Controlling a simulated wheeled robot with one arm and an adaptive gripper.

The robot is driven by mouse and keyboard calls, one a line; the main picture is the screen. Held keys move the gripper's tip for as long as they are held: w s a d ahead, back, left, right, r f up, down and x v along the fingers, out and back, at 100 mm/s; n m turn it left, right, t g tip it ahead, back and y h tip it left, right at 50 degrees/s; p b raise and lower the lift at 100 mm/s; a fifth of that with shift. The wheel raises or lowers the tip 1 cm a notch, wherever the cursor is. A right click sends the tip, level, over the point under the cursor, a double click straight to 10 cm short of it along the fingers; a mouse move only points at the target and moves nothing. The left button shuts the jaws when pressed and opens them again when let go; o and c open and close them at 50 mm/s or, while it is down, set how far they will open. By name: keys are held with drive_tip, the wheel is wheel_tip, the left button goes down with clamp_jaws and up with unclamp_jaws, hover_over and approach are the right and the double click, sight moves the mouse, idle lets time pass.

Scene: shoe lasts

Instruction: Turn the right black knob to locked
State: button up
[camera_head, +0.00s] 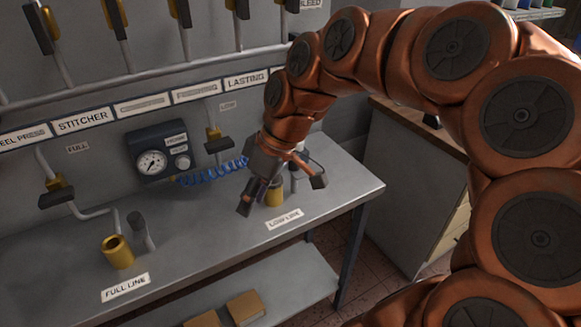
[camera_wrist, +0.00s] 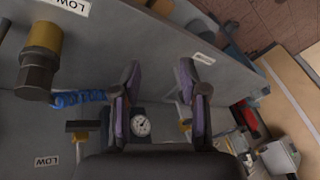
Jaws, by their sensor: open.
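The right black knob (camera_head: 218,145) is a bar-shaped handle on a yellow valve on the back wall, below a LOW label (camera_head: 227,105). It also shows left of my fingers in the wrist view (camera_wrist: 84,126). A similar left black knob (camera_head: 57,197) sits on a pipe under the FULL label. My gripper (camera_head: 282,192) is open with nothing between its fingers. It is over the right part of the bench, to the right of and in front of the right knob, apart from it. Its two purple-padded fingers show in the wrist view (camera_wrist: 160,76).
A gauge box (camera_head: 157,152) is on the wall between the knobs. A blue coiled hose (camera_head: 212,173) runs from it towards a brass fitting (camera_head: 274,192) by my gripper. Another brass fitting (camera_head: 117,252) stands at the left. The grey bench (camera_head: 200,235) between is mostly clear.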

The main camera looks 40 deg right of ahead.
drive_tip(key=w+d+n+t+y+b, duration=0.1)
drive_tip(key=w+d+t+b, duration=0.1)
drive_tip(key=w+d, duration=0.55)
drive_tip(key=t, duration=0.3)
approach(296, 167)
drive_tip(key=w, duration=0.3)
drive_tip(key=shift+s+a+p+x, duration=0.1)
drive_tip(key=shift+p+x, duration=0.15)
drive_tip(key=shift+x, duration=1.8)
drive_tip(key=shift+s+a+p+x, duration=0.15)
drive_tip(key=shift+p+x, duration=0.1)
drive_tip(key=shift+x, duration=1.8)
drive_tip(key=shift+d, duration=0.1)
clamp_jaws()
